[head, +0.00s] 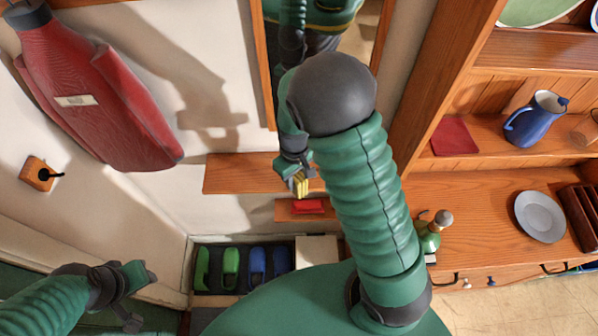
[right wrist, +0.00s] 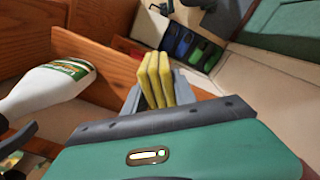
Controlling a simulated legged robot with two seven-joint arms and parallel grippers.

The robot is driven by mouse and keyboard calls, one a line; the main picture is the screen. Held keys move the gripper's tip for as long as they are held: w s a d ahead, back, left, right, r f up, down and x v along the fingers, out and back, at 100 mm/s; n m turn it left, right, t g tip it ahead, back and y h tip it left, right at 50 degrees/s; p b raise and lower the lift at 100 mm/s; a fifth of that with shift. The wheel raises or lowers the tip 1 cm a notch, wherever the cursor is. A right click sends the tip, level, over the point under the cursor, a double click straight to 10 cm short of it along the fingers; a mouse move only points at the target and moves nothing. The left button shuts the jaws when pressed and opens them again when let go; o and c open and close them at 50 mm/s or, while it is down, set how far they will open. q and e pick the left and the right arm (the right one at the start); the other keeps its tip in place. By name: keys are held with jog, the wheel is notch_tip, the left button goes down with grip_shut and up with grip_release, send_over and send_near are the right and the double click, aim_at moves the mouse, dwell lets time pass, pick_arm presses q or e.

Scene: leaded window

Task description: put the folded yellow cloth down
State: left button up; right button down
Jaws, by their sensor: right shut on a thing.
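The folded yellow cloth (head: 301,186) is in my right gripper (head: 297,170), in front of the wooden wall shelf in the head view. In the right wrist view the cloth (right wrist: 158,78) stands up in several folded layers between the grey fingers, which are shut on it. Part of the cloth is hidden by the fingers. I cannot tell whether the cloth touches the shelf. My left gripper (head: 143,297) is at the lower left, with its fingers apart and nothing between them.
A wooden wall shelf (head: 235,173) has bare room on its left. A red folded thing (head: 307,206) lies on a smaller ledge below. Green and blue shoes (head: 231,265) stand lower down. A bottle (head: 430,237), a plate (head: 540,216) and a jug (head: 536,118) are at the dresser.

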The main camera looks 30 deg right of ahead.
jog(key=shift+w+d, duration=0.3)
jog(key=shift+w, duration=0.1)
jog(key=shift+w+d+f+p, duration=0.25)
jog(key=shift+w+f+p, duration=0.05)
jog(key=shift+f+p, duration=0.3)
jog(key=shift+w+d+f+p, duration=0.2)
jog(key=shift+w+f+p, duration=0.05)
jog(key=shift+f+p, duration=0.35)
jog(key=shift+w+f, duration=0.1)
jog(key=shift+f, duration=0.35)
jog(key=c, duration=1.1)
grip_release()
jog(key=shift+o, duration=0.4)
jog(key=shift+w, duration=0.1)
jog(key=shift+f, duration=0.15)
